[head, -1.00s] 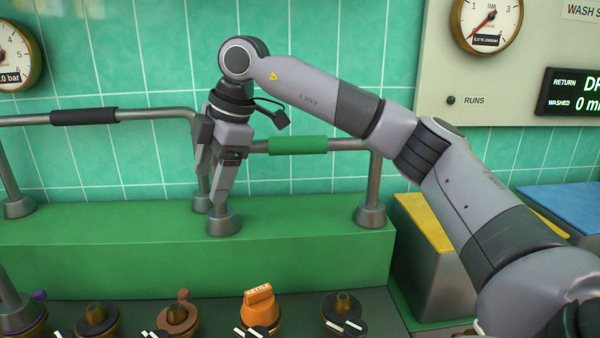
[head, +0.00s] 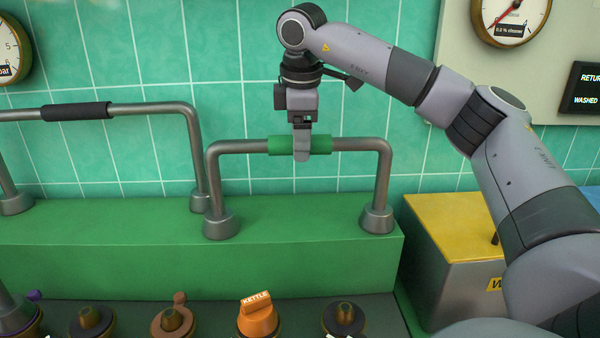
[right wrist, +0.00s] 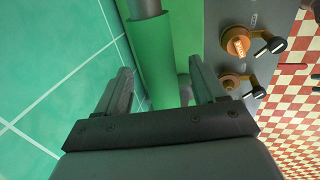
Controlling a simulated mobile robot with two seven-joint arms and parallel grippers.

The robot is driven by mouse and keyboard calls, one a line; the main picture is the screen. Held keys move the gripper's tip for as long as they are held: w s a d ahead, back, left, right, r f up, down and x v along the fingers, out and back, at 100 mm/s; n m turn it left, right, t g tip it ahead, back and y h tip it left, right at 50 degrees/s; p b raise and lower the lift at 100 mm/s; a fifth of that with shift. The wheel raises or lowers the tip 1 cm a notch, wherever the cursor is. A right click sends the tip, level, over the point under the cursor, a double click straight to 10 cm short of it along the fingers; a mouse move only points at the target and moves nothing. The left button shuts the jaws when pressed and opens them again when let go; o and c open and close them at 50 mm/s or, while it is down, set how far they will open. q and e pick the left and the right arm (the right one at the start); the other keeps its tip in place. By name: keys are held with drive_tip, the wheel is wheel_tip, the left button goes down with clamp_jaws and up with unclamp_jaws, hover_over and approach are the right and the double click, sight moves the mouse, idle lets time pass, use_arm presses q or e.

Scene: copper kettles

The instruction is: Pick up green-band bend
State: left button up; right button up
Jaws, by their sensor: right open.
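The green-band bend (head: 231,148) is a grey pipe bent down at both ends, standing upright on two round feet on the green ledge. Its green band (head: 327,151) wraps the middle of the top bar. My right gripper (head: 302,155) is at the band from above, open, and its near finger covers part of the band. In the right wrist view the green band (right wrist: 151,60) runs between the two open fingers (right wrist: 160,85). Whether a finger touches the band I cannot tell. My left gripper is not in view.
A bend with a black band (head: 76,111) stands to the left on the green ledge (head: 130,245). Several valve knobs, one an orange kettle knob (head: 258,317), line the front. A yellow-topped box (head: 450,225) stands at the right. The tiled wall is close behind.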

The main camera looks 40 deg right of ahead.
drive_tip(key=shift+x, duration=1.1)
drive_tip(key=c, duration=1)
drive_tip(key=shift+w+r, duration=0.1)
clamp_jaws()
drive_tip(key=shift+r, duration=0.15)
wheel_tip(320, 180, up, 10)
drive_tip(key=shift+f, duration=0.15)
